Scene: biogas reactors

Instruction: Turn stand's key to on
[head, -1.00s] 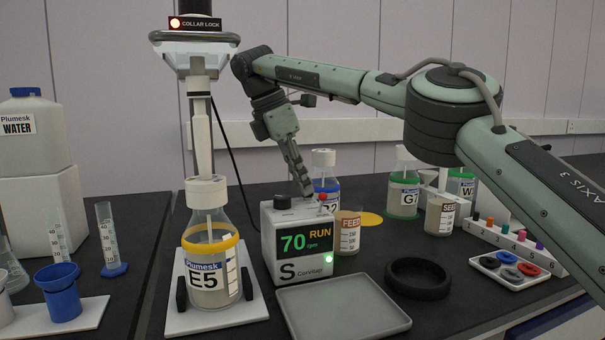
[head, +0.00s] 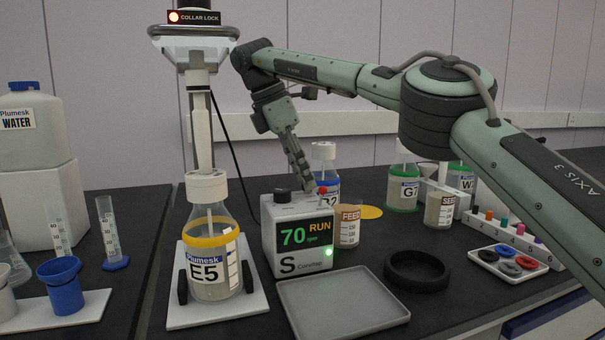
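The stand holds bottle E5 (head: 210,272) on a white base (head: 217,312), under a clamp head with a lit COLLAR LOCK sign (head: 194,17). Beside it is a control box (head: 298,236) marked S, showing 70 rpm and RUN with a green light. On its top are a black knob (head: 282,195) and a small red-tipped part (head: 322,190), which may be the key. My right gripper (head: 308,186) points down at the box top, just left of the red tip. Its fingers overlap from this side, so its opening and any contact are unclear. My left gripper is out of view.
A grey tray (head: 343,301) lies in front of the box, and a black ring (head: 417,271) lies to its right. A FEED beaker (head: 347,227) and bottles stand close behind the box. A rack of coloured pegs (head: 515,238) is at the right.

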